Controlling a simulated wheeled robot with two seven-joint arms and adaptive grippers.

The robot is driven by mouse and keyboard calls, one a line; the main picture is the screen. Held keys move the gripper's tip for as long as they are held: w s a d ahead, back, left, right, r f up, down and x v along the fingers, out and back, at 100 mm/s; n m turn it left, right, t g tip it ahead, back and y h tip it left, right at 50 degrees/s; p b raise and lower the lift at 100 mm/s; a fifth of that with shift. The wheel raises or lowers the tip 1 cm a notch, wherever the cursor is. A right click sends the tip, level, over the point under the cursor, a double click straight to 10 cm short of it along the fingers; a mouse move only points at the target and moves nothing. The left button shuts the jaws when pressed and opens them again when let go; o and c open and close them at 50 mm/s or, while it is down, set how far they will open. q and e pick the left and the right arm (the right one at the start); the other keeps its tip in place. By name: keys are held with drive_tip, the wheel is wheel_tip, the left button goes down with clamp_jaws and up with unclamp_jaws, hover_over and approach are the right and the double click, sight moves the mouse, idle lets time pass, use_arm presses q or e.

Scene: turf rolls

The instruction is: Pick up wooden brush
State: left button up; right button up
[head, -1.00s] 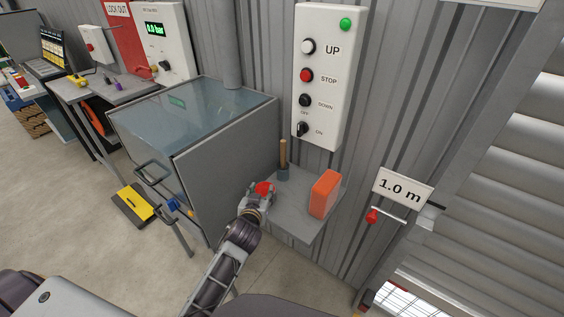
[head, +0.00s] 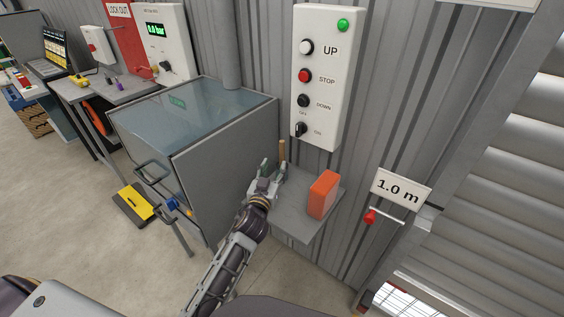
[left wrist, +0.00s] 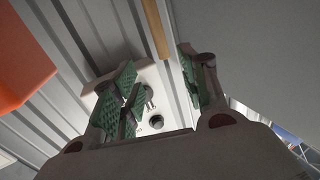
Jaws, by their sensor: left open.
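The wooden brush shows as an upright light-brown handle (head: 282,150) at the back of the small grey shelf, by the wall. Its lower part is hidden behind my left gripper (head: 273,170). The handle also shows in the left wrist view (left wrist: 157,30), at the top, beyond the fingers and between their directions. My left gripper (left wrist: 155,80) is open, with green ribbed pads apart and nothing visible between them. It is above the shelf, close to the handle on the near side; whether they touch I cannot tell. My right gripper is not in view.
An orange block (head: 323,194) stands on the grey shelf (head: 294,222), right of my gripper. A large grey cabinet with a glass top (head: 195,115) stands close on the left. A white control box (head: 320,80) hangs on the corrugated wall above.

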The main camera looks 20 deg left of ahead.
sight(282, 148)
use_arm(q)
drive_tip(key=w, duration=0.7)
drive_tip(key=shift+w+a+p, duration=0.2)
drive_tip(key=shift+w+p, duration=0.15)
drive_tip(key=shift+p, duration=0.05)
drive_tip(key=shift+w, duration=0.35)
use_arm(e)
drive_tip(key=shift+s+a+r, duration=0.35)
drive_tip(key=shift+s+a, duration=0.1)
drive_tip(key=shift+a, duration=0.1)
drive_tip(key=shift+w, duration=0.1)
